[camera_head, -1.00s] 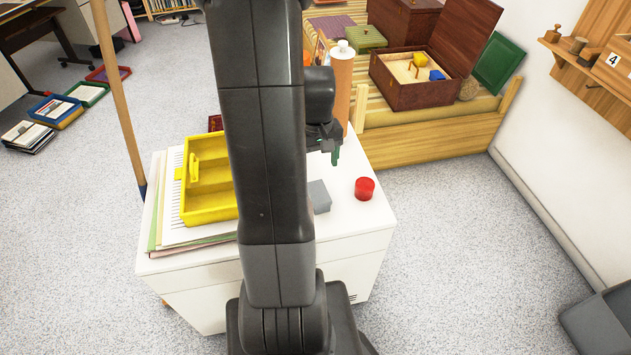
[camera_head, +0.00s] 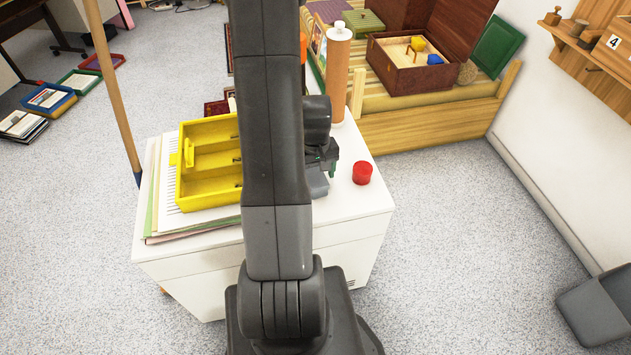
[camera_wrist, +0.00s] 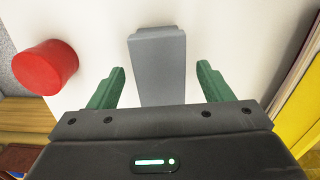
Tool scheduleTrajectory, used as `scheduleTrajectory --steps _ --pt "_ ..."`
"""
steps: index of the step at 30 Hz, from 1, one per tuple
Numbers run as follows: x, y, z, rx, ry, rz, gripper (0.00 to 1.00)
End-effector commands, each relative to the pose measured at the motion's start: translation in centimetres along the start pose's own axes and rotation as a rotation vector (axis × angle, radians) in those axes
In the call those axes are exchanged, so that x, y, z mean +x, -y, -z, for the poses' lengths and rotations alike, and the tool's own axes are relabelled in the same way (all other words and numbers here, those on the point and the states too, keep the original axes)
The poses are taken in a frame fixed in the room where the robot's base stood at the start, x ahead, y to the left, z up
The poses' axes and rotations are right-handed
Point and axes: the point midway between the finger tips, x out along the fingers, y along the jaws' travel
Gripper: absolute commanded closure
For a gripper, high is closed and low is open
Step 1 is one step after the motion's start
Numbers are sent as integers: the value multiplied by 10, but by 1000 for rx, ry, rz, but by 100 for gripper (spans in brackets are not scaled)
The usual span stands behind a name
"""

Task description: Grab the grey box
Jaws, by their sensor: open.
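The grey box (camera_wrist: 158,65) lies on the white cabinet top between the two green fingers of my gripper (camera_wrist: 160,88) in the wrist view. The fingers are open, one on each side of the box, with gaps on both sides. In the head view, my gripper (camera_head: 328,170) is low over the cabinet top at the box. Only a part of the grey box (camera_head: 318,186) shows there, as my arm and gripper hide the rest.
A red cylinder (camera_head: 362,173) stands on the white cabinet (camera_head: 350,205), right of the box. A yellow tray (camera_head: 208,196) on papers is to the left. The cabinet's front right top is clear.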

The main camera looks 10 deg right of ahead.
Motion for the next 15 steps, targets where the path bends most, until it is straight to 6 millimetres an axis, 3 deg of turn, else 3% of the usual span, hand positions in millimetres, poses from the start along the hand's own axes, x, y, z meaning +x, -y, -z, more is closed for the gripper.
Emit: scheduleTrajectory --steps 6,14,15 --pt "21 0 0 0 1 0 27" --pt "22 0 0 0 0 0 27" --pt "22 0 0 0 0 0 35"
